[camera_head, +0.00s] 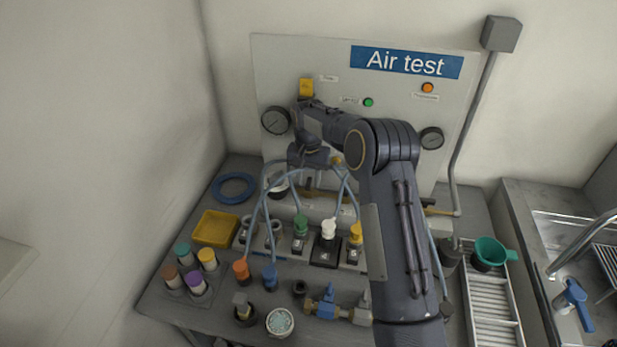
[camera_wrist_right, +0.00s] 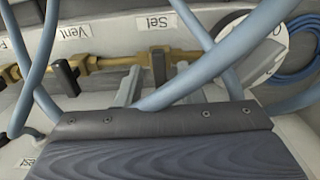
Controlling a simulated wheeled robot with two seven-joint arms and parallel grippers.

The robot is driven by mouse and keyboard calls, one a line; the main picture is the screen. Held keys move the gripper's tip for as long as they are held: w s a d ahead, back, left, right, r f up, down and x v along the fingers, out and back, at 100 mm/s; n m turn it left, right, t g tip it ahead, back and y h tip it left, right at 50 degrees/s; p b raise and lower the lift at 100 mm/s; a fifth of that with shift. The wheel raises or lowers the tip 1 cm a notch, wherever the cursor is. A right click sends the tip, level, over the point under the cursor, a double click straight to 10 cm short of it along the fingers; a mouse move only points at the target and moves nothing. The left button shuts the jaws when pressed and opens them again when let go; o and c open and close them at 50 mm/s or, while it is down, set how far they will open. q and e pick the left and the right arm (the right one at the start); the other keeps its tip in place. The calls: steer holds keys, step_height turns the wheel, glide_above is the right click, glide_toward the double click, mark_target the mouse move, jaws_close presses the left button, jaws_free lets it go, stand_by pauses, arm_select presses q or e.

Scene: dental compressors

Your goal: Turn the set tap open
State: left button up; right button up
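The set tap's black handle (camera_wrist_right: 158,66) stands on a brass pipe (camera_wrist_right: 105,63) below the label "Set" (camera_wrist_right: 157,22) in the right wrist view. My right gripper (camera_wrist_right: 157,84) is open there, its two grey fingers on either side of this handle with a small gap at each side. A pale blue hose crosses in front of the fingers and hides part of them. In the head view my right gripper (camera_head: 308,160) is at the panel's lower part, above the brass pipe; its fingertips are unclear. My left gripper is not in view.
The vent tap's black handle (camera_wrist_right: 67,78) is beside the set tap. Blue hoses (camera_head: 264,205) hang around my gripper. The "Air test" panel (camera_head: 300,60) stands behind, with gauges (camera_head: 275,121). Fittings, coloured caps and a yellow tray (camera_head: 215,228) fill the bench.

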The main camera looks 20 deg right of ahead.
jaws_close()
steer(key=n, duration=0.4)
steer(key=shift+r+n, duration=0.1)
steer(key=shift+n, duration=0.3)
steer(key=n, duration=0.4)
steer(key=shift+n+p, duration=0.3)
steer(key=n, duration=0.4)
steer(key=shift+n, duration=2.2)
steer(key=shift+w, duration=0.1)
